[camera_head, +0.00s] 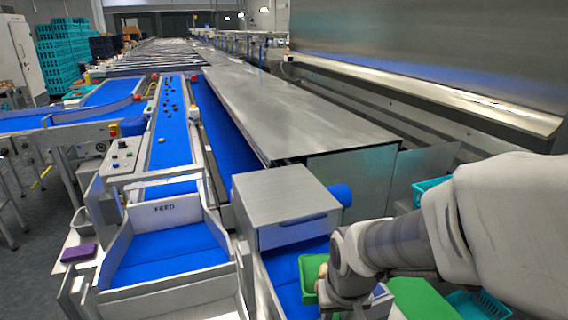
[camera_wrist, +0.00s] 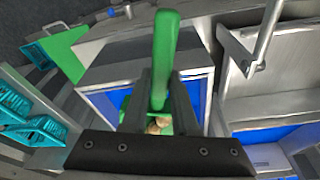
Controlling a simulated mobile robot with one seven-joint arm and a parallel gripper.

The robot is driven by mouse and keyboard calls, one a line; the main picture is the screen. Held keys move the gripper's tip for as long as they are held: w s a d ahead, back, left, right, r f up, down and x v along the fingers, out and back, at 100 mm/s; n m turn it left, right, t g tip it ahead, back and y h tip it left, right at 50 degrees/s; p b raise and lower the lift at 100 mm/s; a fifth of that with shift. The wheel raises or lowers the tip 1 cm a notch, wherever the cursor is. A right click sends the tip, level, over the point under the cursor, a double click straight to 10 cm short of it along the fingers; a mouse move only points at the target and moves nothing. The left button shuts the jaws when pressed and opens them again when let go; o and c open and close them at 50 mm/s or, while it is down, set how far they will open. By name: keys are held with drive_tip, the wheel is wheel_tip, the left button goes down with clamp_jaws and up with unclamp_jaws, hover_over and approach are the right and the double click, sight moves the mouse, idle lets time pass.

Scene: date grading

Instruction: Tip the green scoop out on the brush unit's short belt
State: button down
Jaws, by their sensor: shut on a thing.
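The green scoop (camera_head: 311,277) shows in the head view just left of my gripper (camera_head: 330,280), over the blue short belt (camera_head: 283,272). In the wrist view my gripper (camera_wrist: 165,88) is shut on the scoop's green handle (camera_wrist: 165,45). A few tan-brown dates (camera_wrist: 157,124) show between my fingers, in the scoop's bowl. The bowl is mostly hidden by my fingers and palm, so I cannot tell its tilt well. The brush unit (camera_head: 284,196) is a grey box with a front handle, standing over the belt behind the scoop.
The wide FEED chute (camera_head: 168,246) lies left, with a long blue belt (camera_head: 172,125) carrying scattered dates beyond it. A green surface (camera_head: 420,298) and a teal crate (camera_head: 478,306) are at lower right. A purple block (camera_head: 78,252) sits at left.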

drive_tip(key=shift+w+f, duration=0.2)
drive_tip(key=shift+f, duration=0.3)
drive_tip(key=shift+w+r+g+p, duration=0.3)
drive_tip(key=shift+r+g+p, duration=0.2)
drive_tip(key=shift+p, duration=0.25)
drive_tip(key=w+r+g+p, duration=0.1)
drive_tip(key=g+p, duration=0.1)
drive_tip(key=p, duration=0.1)
drive_tip(key=w+g+p, duration=0.1)
drive_tip(key=p, duration=0.2)
drive_tip(key=shift+w+r+g+p, duration=0.2)
drive_tip(key=shift+r+g+p, duration=0.1)
drive_tip(key=shift+r+g, duration=0.1)
drive_tip(key=w+r+g+p, duration=0.1)
drive_tip(key=g+p, duration=0.1)
drive_tip(key=p, duration=0.1)
drive_tip(key=w+r+g+p, duration=0.1)
drive_tip(key=w+g+p, duration=0.1)
drive_tip(key=p, duration=0.2)
drive_tip(key=shift+r, duration=0.25)
drive_tip(key=w+r+g+p, duration=0.1)
drive_tip(key=g+p, duration=0.1)
drive_tip(key=p, duration=0.1)
drive_tip(key=shift+w+r, duration=0.25)
drive_tip(key=shift+w, duration=0.1)
drive_tip(key=shift+w+g, duration=0.25)
drive_tip(key=shift+g, duration=0.05)
drive_tip(key=shift+w+r+g, duration=0.75)
drive_tip(key=shift+g, duration=0.15)
drive_tip(key=shift+w+r, duration=0.1)
